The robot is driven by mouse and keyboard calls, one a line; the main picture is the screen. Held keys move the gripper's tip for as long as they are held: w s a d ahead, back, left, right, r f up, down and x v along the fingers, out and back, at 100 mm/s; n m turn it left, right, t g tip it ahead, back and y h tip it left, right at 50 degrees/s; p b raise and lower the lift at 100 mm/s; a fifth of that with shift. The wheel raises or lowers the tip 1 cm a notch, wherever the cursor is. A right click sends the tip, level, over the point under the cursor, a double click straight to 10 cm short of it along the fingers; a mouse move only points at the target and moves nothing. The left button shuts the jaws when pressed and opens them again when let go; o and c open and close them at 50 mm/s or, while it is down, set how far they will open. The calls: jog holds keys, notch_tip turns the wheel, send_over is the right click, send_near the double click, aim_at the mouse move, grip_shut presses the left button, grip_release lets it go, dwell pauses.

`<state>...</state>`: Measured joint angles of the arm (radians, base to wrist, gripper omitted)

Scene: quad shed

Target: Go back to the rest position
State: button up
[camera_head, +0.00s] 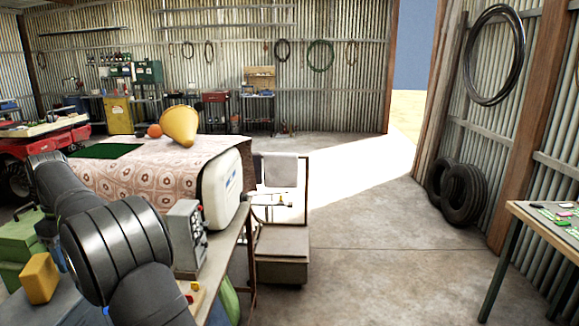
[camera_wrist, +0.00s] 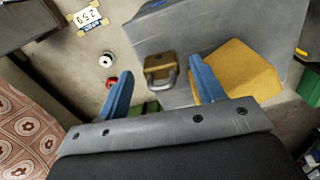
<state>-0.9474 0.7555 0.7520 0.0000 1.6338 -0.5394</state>
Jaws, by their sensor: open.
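My gripper (camera_wrist: 161,66) shows in the wrist view with its two blue fingers spread apart, open. A brass padlock (camera_wrist: 160,63) with a grey shackle shows in the gap between the fingers. It seems to lie below them, and I see no finger touching it. A yellow block (camera_wrist: 240,75) is beside and partly behind the right finger. The same block seems to show in the head view (camera_head: 39,277), at the lower left. My dark arm fills the lower left of the head view, and my gripper cannot be made out there.
A patterned cloth (camera_head: 115,175) covers a surface holding a yellow pear-shaped thing (camera_head: 180,126), an orange ball (camera_head: 154,131) and a green mat (camera_head: 105,151). A grey box with knobs (camera_head: 186,235) stands near my arm. The concrete floor (camera_head: 370,240) is clear at centre right.

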notch_tip(320, 180, down, 3)
jog(key=shift+r, duration=0.1)
notch_tip(320, 180, up, 12)
notch_tip(320, 180, down, 12)
jog(key=shift+r, duration=0.1)
jog(key=r, duration=0.4)
jog(key=shift+w+d+r, duration=0.2)
jog(key=shift+d+r, duration=0.05)
jog(key=shift+d, duration=0.15)
jog(key=w+d+r, duration=0.4)
jog(key=d+r, duration=0.2)
jog(key=d, duration=0.4)
jog(key=s+d+f, duration=0.4)
jog(key=d+f, duration=0.3)
jog(key=f, duration=0.5)
jog(key=s+d+f, duration=0.5)
jog(key=d+f, duration=0.3)
jog(key=f, duration=0.5)
jog(key=shift+a, duration=0.1)
